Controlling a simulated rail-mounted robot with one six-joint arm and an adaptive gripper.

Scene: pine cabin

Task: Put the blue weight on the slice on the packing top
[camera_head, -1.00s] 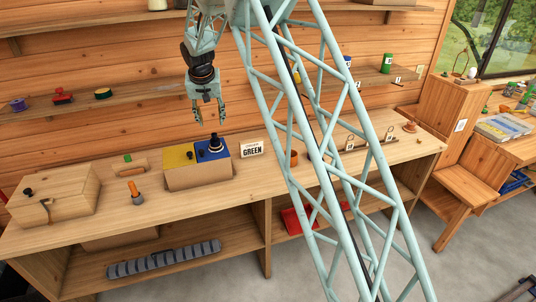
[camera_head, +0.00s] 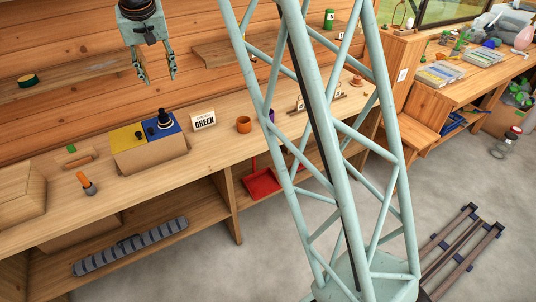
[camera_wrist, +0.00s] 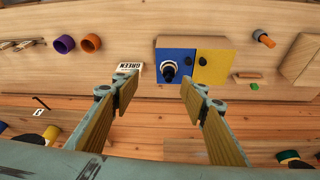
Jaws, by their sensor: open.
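A box (camera_head: 152,158) stands on the long wooden bench; its top is half yellow (camera_head: 124,136) and half blue (camera_head: 180,122). A dark, knobbed weight (camera_head: 164,119) with a pale ring stands upright on the blue half; it also shows in the wrist view (camera_wrist: 169,70). Its own colour looks nearly black. My gripper (camera_head: 158,77) is open and empty, above and apart from the weight. In the wrist view my fingers (camera_wrist: 160,88) spread to either side below the weight. I cannot tell which surface is the slice.
A "GREEN" sign (camera_head: 204,120) and an orange cup (camera_head: 244,124) stand right of the box. An orange-handled tool (camera_head: 87,184) and a wooden box (camera_head: 20,192) are left. A wall shelf (camera_head: 60,88) runs behind my gripper. A red tray (camera_head: 262,182) lies below the bench.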

